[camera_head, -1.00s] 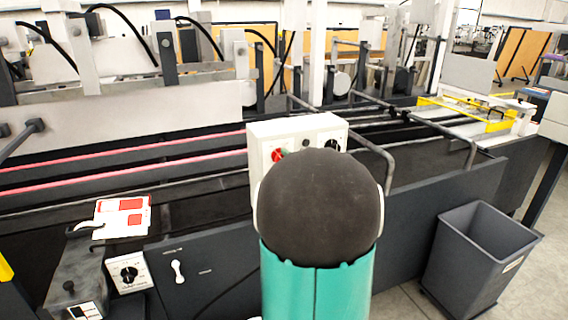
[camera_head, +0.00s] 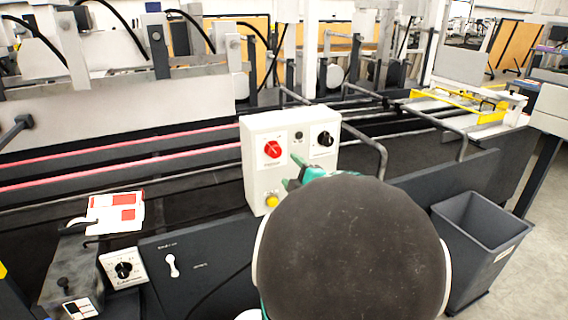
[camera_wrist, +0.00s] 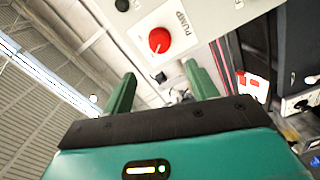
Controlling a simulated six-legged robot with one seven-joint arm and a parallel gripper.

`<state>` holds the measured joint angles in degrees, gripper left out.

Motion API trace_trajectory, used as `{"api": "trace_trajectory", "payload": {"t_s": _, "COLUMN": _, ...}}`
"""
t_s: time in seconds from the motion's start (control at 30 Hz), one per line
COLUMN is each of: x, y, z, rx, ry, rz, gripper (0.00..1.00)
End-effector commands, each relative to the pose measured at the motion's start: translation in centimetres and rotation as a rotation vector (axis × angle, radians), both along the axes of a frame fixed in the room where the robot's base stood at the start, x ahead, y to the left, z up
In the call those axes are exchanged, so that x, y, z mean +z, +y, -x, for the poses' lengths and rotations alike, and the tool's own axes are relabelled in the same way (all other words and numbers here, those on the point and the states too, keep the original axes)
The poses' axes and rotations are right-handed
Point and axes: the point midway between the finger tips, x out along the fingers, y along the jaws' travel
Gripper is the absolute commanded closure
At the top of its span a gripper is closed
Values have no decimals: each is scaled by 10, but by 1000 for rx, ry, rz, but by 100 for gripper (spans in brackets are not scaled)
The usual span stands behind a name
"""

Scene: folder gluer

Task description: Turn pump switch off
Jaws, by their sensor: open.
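A white control box (camera_head: 258,170) stands on the machine's near side in the head view. It bears a red rotary knob (camera_head: 272,149), a black rotary knob (camera_head: 325,139) and a yellow button (camera_head: 272,200). In the wrist view the red knob (camera_wrist: 159,40) sits on a white plate labelled PUMP, above and beyond the fingertips. My gripper (camera_wrist: 158,90) has two green fingers spread apart with nothing between them. In the head view my green fingertips (camera_head: 298,172) show in front of the box's lower middle, partly hidden by my dark arm link. I cannot tell any contact with the box.
A grey bin (camera_head: 480,235) stands on the floor at the right. A lower panel with a black dial (camera_head: 124,270) and a red-and-white card (camera_head: 116,213) are at the left. Bent metal rails (camera_head: 375,150) rise right of the box.

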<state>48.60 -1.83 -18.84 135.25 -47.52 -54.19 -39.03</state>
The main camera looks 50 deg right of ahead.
Motion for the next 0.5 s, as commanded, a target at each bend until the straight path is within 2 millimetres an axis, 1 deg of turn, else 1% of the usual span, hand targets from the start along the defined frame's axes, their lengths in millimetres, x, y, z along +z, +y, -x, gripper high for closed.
{"api": "trace_trajectory", "payload": {"t_s": 0.03, "x": 1, "y": 5, "z": 9, "rx": -2, "ry": -3, "rz": 0, "gripper": 42}}
{"api": "trace_trajectory", "payload": {"t_s": 0.1, "x": 1, "y": 10, "z": 18, "rx": -2, "ry": -1, "rz": 1, "gripper": 42}}
{"api": "trace_trajectory", "payload": {"t_s": 0.2, "x": 0, "y": 15, "z": 25, "rx": -1, "ry": 1, "rz": 1, "gripper": 42}}
{"api": "trace_trajectory", "payload": {"t_s": 0.33, "x": 0, "y": 17, "z": 29, "rx": -1, "ry": 0, "rz": 0, "gripper": 42}}
{"api": "trace_trajectory", "payload": {"t_s": 0.5, "x": 0, "y": 17, "z": 29, "rx": 0, "ry": 0, "rz": 0, "gripper": 42}}
